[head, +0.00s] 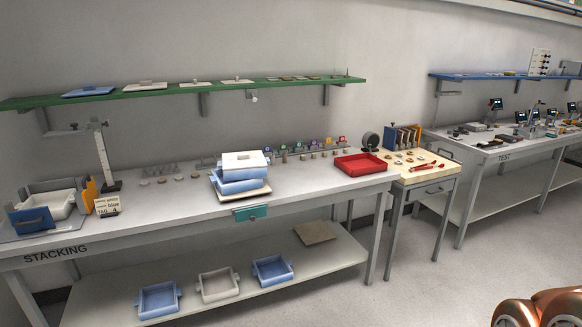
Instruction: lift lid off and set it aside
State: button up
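A stack of trays stands at the middle of the long bench marked STACKING. A white lid (245,161) lies on top of the stack, with a small knob or handle on it. Below it are blue trays (240,187), resting on a pale board (257,193) near the bench's front edge. A blue lid (90,91) and a white lid (146,86) lie on the green shelf (230,86) above. My gripper is not in view; only a copper-coloured part of my own body shows at the bottom right.
A red tray (361,164) sits at the right of the bench (316,184). A white tray in a blue holder (35,222), a tag card (107,204) and a height gauge (105,165) stand at left. Several trays lie on the lower shelf (190,317). Floor is clear at right.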

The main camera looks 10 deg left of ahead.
aim_at(234, 161)
jog(key=z, duration=0.25)
jog(key=i, duration=1.2)
jog(key=u, duration=0.45)
jog(key=i, duration=1.3)
jog(key=u, duration=1.7)
jog(key=i, duration=0.6)
jog(key=u, duration=0.55)
